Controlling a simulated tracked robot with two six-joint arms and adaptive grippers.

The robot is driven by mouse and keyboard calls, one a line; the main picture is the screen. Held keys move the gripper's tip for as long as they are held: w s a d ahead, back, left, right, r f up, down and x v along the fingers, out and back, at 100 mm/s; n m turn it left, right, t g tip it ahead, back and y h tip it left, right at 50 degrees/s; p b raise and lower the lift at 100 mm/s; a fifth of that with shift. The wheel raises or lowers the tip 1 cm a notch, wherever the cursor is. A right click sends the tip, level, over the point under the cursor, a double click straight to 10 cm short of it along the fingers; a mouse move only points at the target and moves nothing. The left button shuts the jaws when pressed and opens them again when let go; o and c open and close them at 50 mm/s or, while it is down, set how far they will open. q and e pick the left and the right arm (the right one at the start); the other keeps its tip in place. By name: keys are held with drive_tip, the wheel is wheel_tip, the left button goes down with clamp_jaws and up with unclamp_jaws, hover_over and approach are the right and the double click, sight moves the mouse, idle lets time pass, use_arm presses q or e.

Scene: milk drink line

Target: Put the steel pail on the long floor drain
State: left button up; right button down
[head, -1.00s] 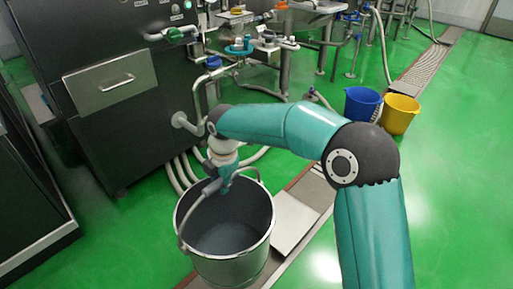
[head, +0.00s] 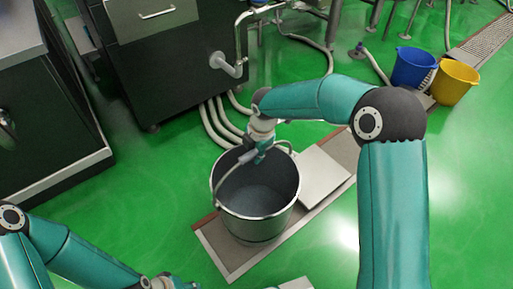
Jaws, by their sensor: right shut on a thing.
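The steel pail (head: 257,208) stands out in the middle of the head view, upright and open at the top, with its handle raised. My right gripper (head: 262,152) is shut on the pail's handle at the far side of the rim. The long floor drain (head: 228,252) runs diagonally from the lower left to the upper right. The pail's bottom appears over the drain; I cannot tell whether it touches. My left gripper (head: 178,284) is at the bottom edge, partly cut off, so its jaws cannot be read.
A pale flat plate (head: 322,178) lies over the drain, right of the pail. A blue bucket (head: 413,68) and a yellow bucket (head: 455,82) stand farther along. A dark machine cabinet (head: 175,70) with hoses stands behind. Green floor is clear at left.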

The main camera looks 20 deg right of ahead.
wheel_tip(320, 180, down, 5)
drive_tip(key=shift+w+f+b, duration=0.1)
drive_tip(key=shift+w+b, duration=0.05)
drive_tip(key=shift+b, duration=1.05)
drive_tip(key=c, duration=1.2)
unclamp_jaws()
drive_tip(key=shift+s+f, duration=0.2)
drive_tip(key=shift+f, duration=0.15)
drive_tip(key=shift+c, duration=0.2)
drive_tip(key=shift+o, duration=1.4)
drive_tip(key=shift+r, duration=0.15)
wheel_tip(320, 180, up, 12)
drive_tip(key=s+p, duration=0.2)
drive_tip(key=p, duration=0.2)
drive_tip(key=shift+d+p, duration=0.3)
drive_tip(key=shift+d, duration=0.1)
